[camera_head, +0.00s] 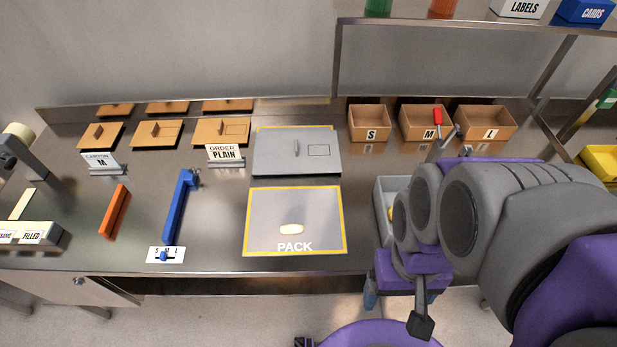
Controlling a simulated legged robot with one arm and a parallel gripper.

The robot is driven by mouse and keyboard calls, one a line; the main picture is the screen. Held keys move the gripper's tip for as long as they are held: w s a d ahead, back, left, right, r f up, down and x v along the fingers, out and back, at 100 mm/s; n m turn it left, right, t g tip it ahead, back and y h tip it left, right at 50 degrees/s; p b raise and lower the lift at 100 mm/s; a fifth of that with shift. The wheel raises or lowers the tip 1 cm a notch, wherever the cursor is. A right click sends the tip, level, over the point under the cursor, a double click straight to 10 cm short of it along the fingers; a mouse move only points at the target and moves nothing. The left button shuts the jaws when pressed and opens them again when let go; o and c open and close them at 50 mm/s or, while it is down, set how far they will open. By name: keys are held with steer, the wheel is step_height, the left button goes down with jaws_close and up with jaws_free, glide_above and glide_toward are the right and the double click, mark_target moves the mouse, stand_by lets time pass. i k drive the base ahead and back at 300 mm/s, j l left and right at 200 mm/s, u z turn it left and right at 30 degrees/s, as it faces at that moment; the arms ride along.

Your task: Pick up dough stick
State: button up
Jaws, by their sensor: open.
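A short, pale cream, rounded piece (291,229) that looks like dough lies on the grey PACK area (262,205), near its front edge. Its ends are rounded and nothing covers it. My gripper (395,308) is open at the lower right of the head view, by the counter's front edge. It is apart from the pale piece and to its right, with nothing seen between its fingers. My arm covers part of the counter's right side.
A grey bin (383,198) stands beside my arm, partly hidden. A blue bar (180,207) and an orange bar (115,212) lie left of the PACK area. Open cartons (370,124) stand at the back right. A grey lidded panel (296,165) lies behind PACK.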

mark_target(292, 229)
steer(key=z, duration=0.9)
steer(key=u, duration=1.7)
steer(key=j+u, duration=0.15)
steer(key=j, duration=0.3)
steer(key=i+j+u, duration=0.15)
steer(key=j, duration=0.35)
steer(key=k, duration=0.05)
